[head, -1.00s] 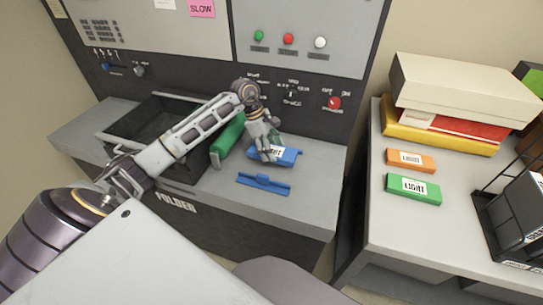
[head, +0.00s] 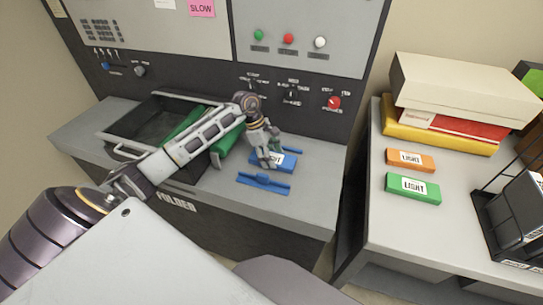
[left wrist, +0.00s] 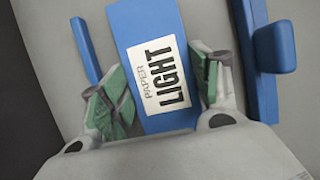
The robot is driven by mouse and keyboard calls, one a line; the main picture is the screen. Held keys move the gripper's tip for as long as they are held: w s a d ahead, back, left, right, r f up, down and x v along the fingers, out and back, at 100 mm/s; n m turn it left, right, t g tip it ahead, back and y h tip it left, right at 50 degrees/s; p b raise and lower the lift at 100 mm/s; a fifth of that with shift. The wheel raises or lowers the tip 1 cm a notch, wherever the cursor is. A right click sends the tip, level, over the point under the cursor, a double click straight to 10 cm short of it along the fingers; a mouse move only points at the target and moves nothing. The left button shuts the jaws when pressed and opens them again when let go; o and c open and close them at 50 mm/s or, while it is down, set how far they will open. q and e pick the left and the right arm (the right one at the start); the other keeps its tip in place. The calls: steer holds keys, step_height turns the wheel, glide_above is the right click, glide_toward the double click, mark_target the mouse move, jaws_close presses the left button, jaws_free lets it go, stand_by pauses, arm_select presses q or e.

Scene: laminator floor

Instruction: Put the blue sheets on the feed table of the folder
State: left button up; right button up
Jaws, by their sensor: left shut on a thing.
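The blue sheets (head: 284,163), a flat blue pack with a white "PAPER LIGHT" label, are at the grey feed table (head: 222,185) of the folder, between two blue guides. They also show in the left wrist view (left wrist: 150,25). My left gripper (head: 270,164) reaches down over the pack and is shut on it, with one green-padded finger on each side of the label in the left wrist view (left wrist: 163,95). Whether the pack's underside touches the table cannot be told. My right gripper is not in view.
The near blue guide (head: 263,184) has a raised tab; the far guide (head: 292,150) is mostly hidden. A black tray (head: 150,128) with green bars stands left. Orange (head: 410,160) and green (head: 413,188) packs lie on the right table, beside a black rack (head: 515,220).

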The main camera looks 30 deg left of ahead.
arm_select(q)
steer(key=o, duration=1.2)
steer(key=shift+r, duration=0.15)
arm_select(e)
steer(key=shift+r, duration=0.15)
arm_select(q)
steer(key=shift+b+v, duration=0.4)
steer(key=shift+v, duration=5.6)
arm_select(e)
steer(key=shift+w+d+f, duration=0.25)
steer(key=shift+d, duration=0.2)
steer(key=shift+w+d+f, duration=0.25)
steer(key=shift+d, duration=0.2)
arm_select(q)
steer(key=shift+a, duration=0.1)
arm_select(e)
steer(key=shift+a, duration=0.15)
